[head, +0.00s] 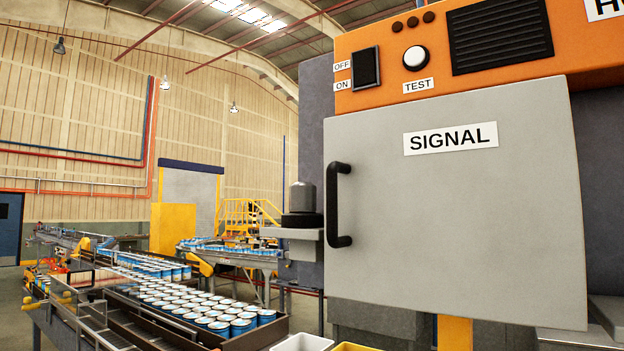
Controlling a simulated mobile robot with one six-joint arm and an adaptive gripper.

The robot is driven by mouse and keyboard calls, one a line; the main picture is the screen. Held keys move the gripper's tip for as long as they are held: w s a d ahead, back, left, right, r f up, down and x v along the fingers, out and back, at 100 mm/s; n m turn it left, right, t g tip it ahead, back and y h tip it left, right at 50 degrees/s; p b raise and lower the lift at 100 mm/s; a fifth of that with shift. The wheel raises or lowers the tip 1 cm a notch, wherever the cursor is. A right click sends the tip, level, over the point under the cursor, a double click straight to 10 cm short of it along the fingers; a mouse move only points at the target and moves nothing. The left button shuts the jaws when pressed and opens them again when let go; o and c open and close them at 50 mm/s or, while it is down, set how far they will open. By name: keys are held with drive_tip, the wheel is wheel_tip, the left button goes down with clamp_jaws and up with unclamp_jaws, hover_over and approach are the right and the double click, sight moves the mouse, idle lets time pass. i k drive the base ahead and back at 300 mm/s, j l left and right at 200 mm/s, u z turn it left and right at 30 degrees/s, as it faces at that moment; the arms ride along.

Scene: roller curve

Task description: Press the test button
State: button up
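The test button (416,58) is a round white button with a dark ring on an orange panel (350,100), at the upper right of the head view. A white TEST label (418,86) is just below it. To its left is a black rocker switch (366,68) with OFF and ON labels. Nothing covers the button. My gripper is not in view.
Below the panel is a grey SIGNAL door (460,220), seen shut, with a black handle (338,205). A grey bracket (293,235) holds a dark cylinder (302,200). Conveyors with many cans (190,305) fill the lower left. White (303,343) and yellow (355,347) bins show below.

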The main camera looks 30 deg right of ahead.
sight(415, 56)
drive_tip(key=k+j+z, duration=0.2)
drive_tip(key=k+z, duration=0.2)
drive_tip(key=z, duration=1.35)
